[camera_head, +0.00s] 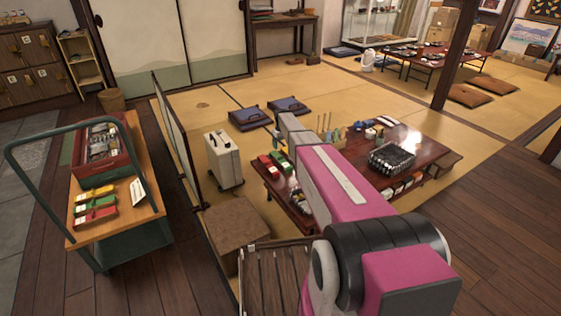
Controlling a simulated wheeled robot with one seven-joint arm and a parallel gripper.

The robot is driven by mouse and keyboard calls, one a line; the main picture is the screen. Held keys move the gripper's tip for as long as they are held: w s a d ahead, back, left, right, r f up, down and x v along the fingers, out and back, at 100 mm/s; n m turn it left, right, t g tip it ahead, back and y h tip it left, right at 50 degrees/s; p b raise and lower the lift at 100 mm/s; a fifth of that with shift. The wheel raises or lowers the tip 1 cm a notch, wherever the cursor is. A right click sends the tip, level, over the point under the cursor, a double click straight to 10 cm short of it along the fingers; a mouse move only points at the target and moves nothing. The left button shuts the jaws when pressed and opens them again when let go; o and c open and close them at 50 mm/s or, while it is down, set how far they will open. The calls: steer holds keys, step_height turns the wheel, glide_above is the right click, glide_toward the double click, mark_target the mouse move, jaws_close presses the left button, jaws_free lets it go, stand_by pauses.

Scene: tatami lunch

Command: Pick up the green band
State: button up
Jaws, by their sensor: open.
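Folded bands lie in a row on the wooden top of the green cart (160,206) at the left: a yellow band at the back, a green band (95,209) in the middle and a red band in front. They lie close together, with small pale patches on them. Red and green items (281,165) also lie on the low table; they are too small to tell if one is a band. My pink and grey arm crosses the middle of the view. My gripper's fingers do not show.
A red crate (101,170) with dark contents and a white card (137,191) share the cart top. A folding screen (176,137), white suitcase (223,158) and brown box (236,225) stand between cart and low table (432,150). Wooden floor is clear around the cart's front.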

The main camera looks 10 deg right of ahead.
steer(key=shift+w+f, duration=0.1)
steer(key=shift+w, duration=0.45)
steer(key=shift+w+f, duration=0.1)
steer(key=shift+f, duration=0.1)
glide_above(280, 159)
steer(key=w+d, duration=0.1)
step_height(280, 159, down, 5)
steer(key=shift+w+f, duration=0.1)
steer(key=shift+w, duration=0.05)
steer(key=shift+s+a+f, duration=0.15)
steer(key=shift+f, duration=1.15)
steer(key=shift+s+a+f, duration=0.1)
steer(key=shift+f, duration=1.2)
steer(key=c, duration=0.7)
